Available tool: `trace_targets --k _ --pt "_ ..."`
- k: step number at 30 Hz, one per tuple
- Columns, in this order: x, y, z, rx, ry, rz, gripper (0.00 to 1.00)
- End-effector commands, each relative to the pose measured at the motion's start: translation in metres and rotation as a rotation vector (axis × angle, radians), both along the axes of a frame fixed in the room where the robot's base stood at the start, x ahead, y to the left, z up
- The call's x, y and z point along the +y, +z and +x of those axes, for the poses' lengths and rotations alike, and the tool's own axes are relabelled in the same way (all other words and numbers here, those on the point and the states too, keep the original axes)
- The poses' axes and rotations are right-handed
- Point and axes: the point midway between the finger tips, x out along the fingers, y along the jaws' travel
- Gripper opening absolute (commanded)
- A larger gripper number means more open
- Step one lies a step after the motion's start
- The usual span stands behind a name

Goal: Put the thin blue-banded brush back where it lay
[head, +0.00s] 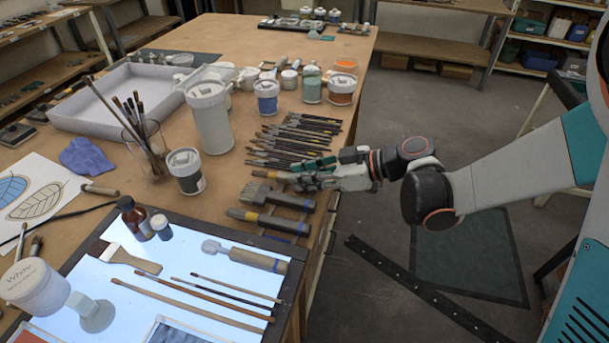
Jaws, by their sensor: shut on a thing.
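My gripper (292,173) is low over the right edge of the wooden table, at the near end of a row of dark brushes (300,137). It is shut on a thin brush (262,173), whose pale end shows to the left of the fingers. The fingers hide most of this brush, and I cannot make out a blue band on it. I cannot tell whether it touches the table. Several thin brushes (225,289) lie apart on the lit panel in front.
Two wide flat brushes (275,197) lie just in front of my gripper. A white canister (209,117), paint jars (267,97) and a glass of brushes (147,140) stand to the left and behind. The lit panel (150,315) fills the near table.

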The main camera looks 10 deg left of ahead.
Motion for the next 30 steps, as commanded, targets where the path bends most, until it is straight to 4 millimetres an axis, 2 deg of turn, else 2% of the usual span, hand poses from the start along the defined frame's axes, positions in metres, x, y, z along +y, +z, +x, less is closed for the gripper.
trace_targets --k 9,10,12,13,24,30 --pt "0.0 -0.003 0.0 0.0 0.0 0.0 0.0" --pt "0.0 -0.003 0.0 0.0 0.0 0.0 0.22" --pt "0.0 -0.003 0.0 0.0 0.0 0.0 0.38" --pt "0.0 -0.003 0.0 0.0 0.0 0.0 0.41" --pt "-0.002 -0.002 0.0 0.0 -0.001 0.0 0.41" --pt "-0.024 0.008 0.0 0.001 -0.004 0.0 0.41"
